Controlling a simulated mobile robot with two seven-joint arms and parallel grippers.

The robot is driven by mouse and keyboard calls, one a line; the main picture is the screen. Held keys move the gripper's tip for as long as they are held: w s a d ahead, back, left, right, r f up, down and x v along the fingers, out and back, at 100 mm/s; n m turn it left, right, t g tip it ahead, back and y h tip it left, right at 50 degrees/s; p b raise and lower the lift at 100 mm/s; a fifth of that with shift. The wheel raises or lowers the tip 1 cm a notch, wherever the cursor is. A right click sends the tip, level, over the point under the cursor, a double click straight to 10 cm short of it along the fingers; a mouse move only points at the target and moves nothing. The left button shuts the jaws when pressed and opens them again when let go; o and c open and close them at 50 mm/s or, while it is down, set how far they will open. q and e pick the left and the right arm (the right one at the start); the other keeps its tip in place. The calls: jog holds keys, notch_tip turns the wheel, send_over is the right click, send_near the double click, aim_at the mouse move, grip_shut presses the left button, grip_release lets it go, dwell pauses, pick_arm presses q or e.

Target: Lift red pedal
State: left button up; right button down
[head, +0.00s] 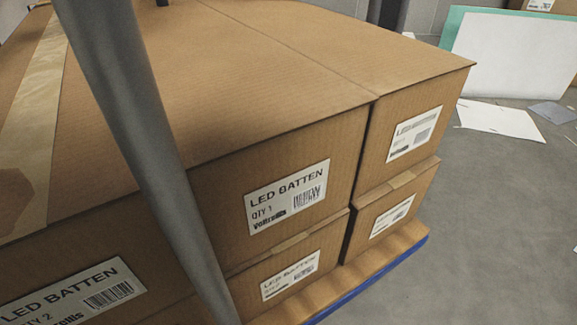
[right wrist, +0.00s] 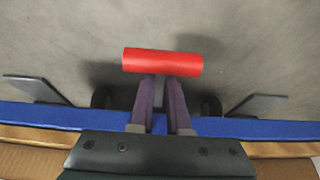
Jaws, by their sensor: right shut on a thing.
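The red pedal (right wrist: 162,61) is a short red cylinder lying crosswise in the right wrist view, above the grey floor. My right gripper (right wrist: 161,78) is shut on it, with its two purple fingers reaching its near side at about the middle. The fingers stand a little apart. How far the tips wrap around the pedal is hidden. The pedal does not show in the head view, and neither gripper shows there.
Cardboard boxes labelled LED BATTEN (head: 287,198) stand stacked on a blue-edged pallet (head: 375,283). In the right wrist view a blue edge (right wrist: 60,116) runs close below the pedal, with dark plates (right wrist: 35,90) at the sides. Papers (head: 500,121) lie on open floor at right.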

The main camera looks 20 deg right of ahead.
jog(key=shift+w+a+r+g+h+p, duration=0.15)
jog(key=shift+r+g+h+p, duration=0.15)
jog(key=shift+r+g+p, duration=0.5)
jog(key=shift+f+g+b, duration=0.2)
jog(key=shift+g+b, duration=0.1)
jog(key=c, duration=0.9)
grip_release()
jog(key=p+v, duration=1)
